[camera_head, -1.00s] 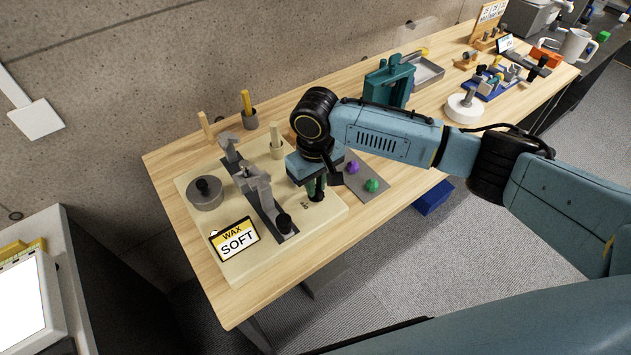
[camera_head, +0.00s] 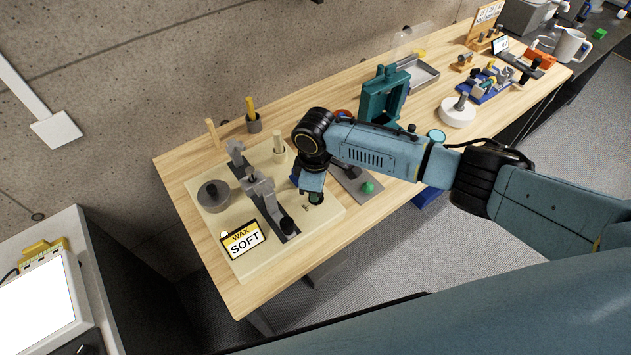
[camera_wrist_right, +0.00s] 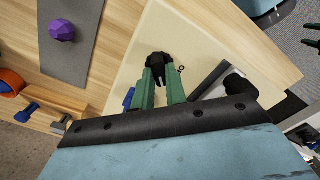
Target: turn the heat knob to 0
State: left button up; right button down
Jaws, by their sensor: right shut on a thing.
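The black heat knob (camera_wrist_right: 158,68) stands on the cream base plate (camera_wrist_right: 140,42) in the right wrist view. The green fingers of my right gripper (camera_wrist_right: 160,88) are shut on the knob, one on each side. In the head view my right gripper (camera_head: 311,196) points down at the right part of the plate (camera_head: 325,212) and hides the knob. A sign (camera_head: 241,240) on the plate reads "WAX SOFT". Green finger-like parts at the wrist view's right edge may be my left gripper, cut off.
A grey clamp-like fixture (camera_head: 262,190) and a round grey pot (camera_head: 213,195) stand on the plate, left of my gripper. A grey strip (camera_head: 352,182) with a green stone (camera_head: 368,187) lies close on the right. A teal frame (camera_head: 383,95) stands behind my arm.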

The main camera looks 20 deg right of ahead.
jog(key=n+p, duration=0.1)
jog(key=n, duration=0.3)
jog(key=shift+r+n+p, duration=0.1)
jog(key=shift+n+p, duration=0.2)
jog(key=n, duration=0.4)
jog(key=shift+n+p, duration=0.3)
jog(key=shift+p, duration=0.05)
jog(key=c, duration=1.4)
grip_release()
jog(key=shift+c, duration=0.2)
notch_tip(320, 180, up, 13)
jog(key=shift+r, duration=0.15)
